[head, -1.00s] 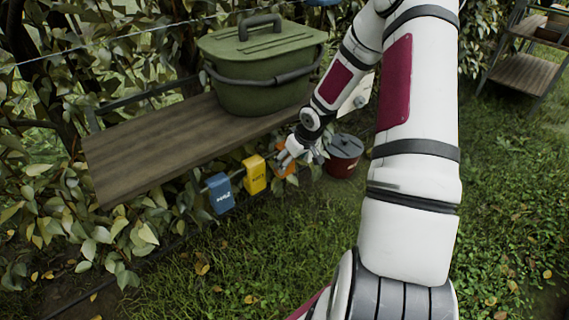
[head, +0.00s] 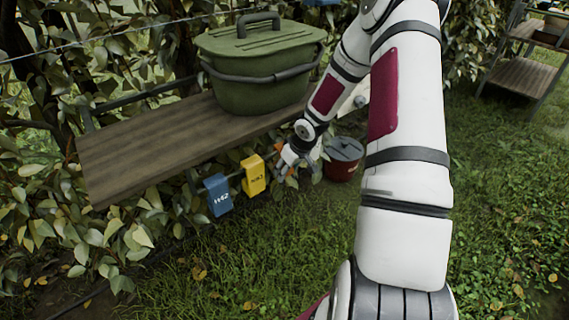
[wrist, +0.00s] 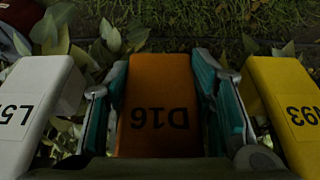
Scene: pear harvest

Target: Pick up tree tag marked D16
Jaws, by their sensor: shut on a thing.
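The orange tag marked D16 (wrist: 155,85) fills the middle of the wrist view, its lettering upside down. My gripper (wrist: 160,110) has one teal-padded finger on each side of the tag and is shut on it. In the head view, my gripper (head: 285,164) is below the shelf's front edge, just right of the yellow tag, and covers most of the orange tag. A yellow tag (head: 253,175) and a blue tag (head: 217,195) hang to its left. In the wrist view, a white tag (wrist: 30,95) is on the left and the yellow tag (wrist: 285,105) on the right.
A wooden shelf (head: 150,150) bears a green lidded bin (head: 262,85) above the tags. A dark red bucket (head: 341,165) stands on the grass close to the right of my gripper. Leafy branches crowd behind the shelf. Open grass (head: 270,260) lies in front.

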